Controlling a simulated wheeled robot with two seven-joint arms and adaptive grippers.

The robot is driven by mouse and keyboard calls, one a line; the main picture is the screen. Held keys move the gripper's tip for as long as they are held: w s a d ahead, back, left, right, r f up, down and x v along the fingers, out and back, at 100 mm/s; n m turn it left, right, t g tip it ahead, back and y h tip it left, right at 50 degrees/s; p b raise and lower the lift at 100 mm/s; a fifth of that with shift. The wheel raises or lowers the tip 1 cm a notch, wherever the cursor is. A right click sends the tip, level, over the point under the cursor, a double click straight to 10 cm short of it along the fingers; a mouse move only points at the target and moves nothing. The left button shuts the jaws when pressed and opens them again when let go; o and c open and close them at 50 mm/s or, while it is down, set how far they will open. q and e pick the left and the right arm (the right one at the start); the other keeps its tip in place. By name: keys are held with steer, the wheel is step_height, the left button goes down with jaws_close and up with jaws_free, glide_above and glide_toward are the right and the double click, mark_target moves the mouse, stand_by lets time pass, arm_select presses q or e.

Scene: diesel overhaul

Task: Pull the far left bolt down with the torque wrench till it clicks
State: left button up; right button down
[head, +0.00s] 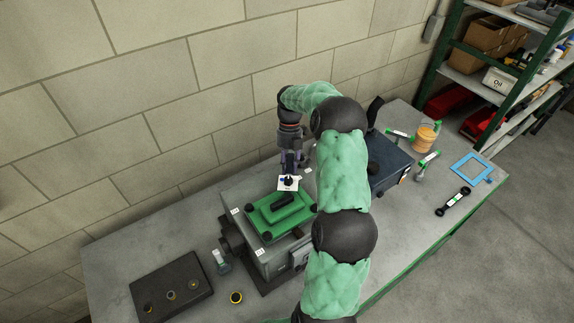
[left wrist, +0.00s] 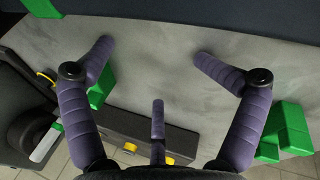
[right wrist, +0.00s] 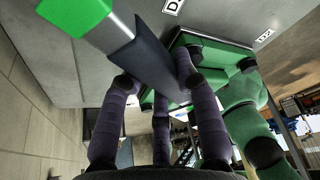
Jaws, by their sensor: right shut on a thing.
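The engine block (head: 272,262) stands on the bench with a green cover (head: 262,222) on top. Dark round bolts sit at the cover's corners, one at its left corner (head: 249,209). My right gripper (head: 289,166) is at the far end of the block. In the right wrist view its fingers (right wrist: 160,85) are shut on a bar with a dark grip (right wrist: 148,55) and green end (right wrist: 75,12), seemingly the torque wrench. I cannot tell whether it is on a bolt. My left gripper (left wrist: 152,55) is open and empty; it is not seen in the head view.
A dark tray (head: 180,270) with small round parts lies at the left, beside a yellow-ringed part (head: 236,297). A dark blue box (head: 388,165), an orange pot (head: 425,136) and a blue frame (head: 471,167) are at the right. The wall (head: 150,110) is close behind.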

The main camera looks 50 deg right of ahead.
arm_select(q)
steer(key=shift+w, duration=0.2)
arm_select(e)
steer(key=shift+s+a+f, duration=0.1)
steer(key=shift+s+f, duration=0.25)
steer(key=shift+s, duration=0.3)
arm_select(q)
steer(key=shift+d+r+p, duration=0.1)
steer(key=shift+r+p, duration=0.45)
steer(key=shift+p, duration=0.1)
arm_select(e)
steer(key=shift+r, duration=0.9)
arm_select(q)
steer(key=shift+s+r+p, duration=0.4)
steer(key=shift+s+r, duration=0.1)
steer(key=shift+r, duration=0.15)
arm_select(e)
steer(key=shift+s+r, duration=0.2)
steer(key=shift+r, duration=0.4)
steer(key=shift+s+r, duration=0.15)
steer(key=shift+r, duration=0.4)
arm_select(q)
steer(key=shift+w, duration=0.3)
arm_select(e)
steer(key=shift+w, duration=0.4)
arm_select(q)
steer(key=shift+s, duration=0.1)
arm_select(e)
steer(key=shift+s+r, duration=0.1)
steer(key=shift+s, duration=0.05)
